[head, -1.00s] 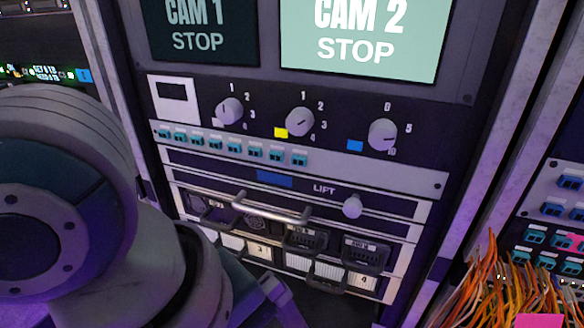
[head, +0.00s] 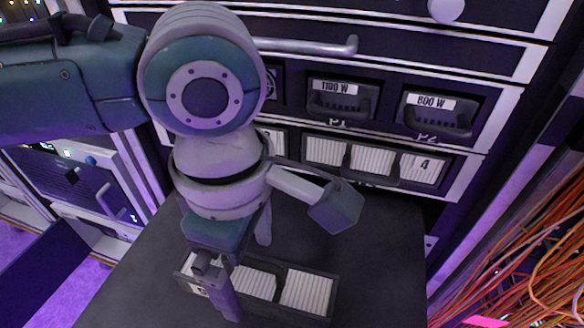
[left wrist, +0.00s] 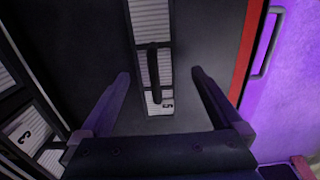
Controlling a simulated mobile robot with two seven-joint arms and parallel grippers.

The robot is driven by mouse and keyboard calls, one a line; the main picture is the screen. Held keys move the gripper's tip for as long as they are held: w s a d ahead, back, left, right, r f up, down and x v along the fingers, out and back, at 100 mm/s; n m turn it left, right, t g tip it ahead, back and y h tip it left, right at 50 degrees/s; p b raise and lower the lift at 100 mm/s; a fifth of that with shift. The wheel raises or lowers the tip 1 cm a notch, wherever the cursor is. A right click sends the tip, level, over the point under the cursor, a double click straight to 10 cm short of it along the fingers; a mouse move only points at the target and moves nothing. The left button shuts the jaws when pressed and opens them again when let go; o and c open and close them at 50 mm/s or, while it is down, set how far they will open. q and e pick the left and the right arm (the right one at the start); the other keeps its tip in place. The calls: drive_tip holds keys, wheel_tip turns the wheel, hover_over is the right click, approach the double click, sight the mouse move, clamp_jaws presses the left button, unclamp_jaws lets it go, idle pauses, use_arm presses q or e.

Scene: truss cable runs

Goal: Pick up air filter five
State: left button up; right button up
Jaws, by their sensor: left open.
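Air filter five (head: 305,290) lies on a dark flat surface (head: 385,235) in front of the rack. It is a long dark frame with white pleated panels. Its label "5" shows at the near end in the left wrist view (left wrist: 167,106), with a dark handle bar along its middle. My left gripper (head: 248,275) is open above the filter's label end and hides part of it in the head view. In the left wrist view, the open fingers (left wrist: 161,74) stand on either side of the filter, apart from it. My right gripper is not in view.
Filter four (head: 422,168) sits in the rack's lower row, below the power units marked 1100 W and 800 W (head: 437,112). Orange cables (head: 540,240) hang at the right. In the left wrist view, a red edge (left wrist: 250,50) borders the dark surface on the right.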

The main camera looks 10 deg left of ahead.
sight(254, 277)
use_arm(q)
drive_tip(key=f, duration=0.1)
drive_tip(key=f+b, duration=0.1)
drive_tip(key=f, duration=0.1)
drive_tip(key=f+b, duration=0.1)
drive_tip(key=f, duration=0.1)
drive_tip(key=shift+w+d, duration=0.1)
drive_tip(key=shift+w, duration=0.15)
drive_tip(key=shift+r, duration=0.1)
clamp_jaws()
idle(0.4)
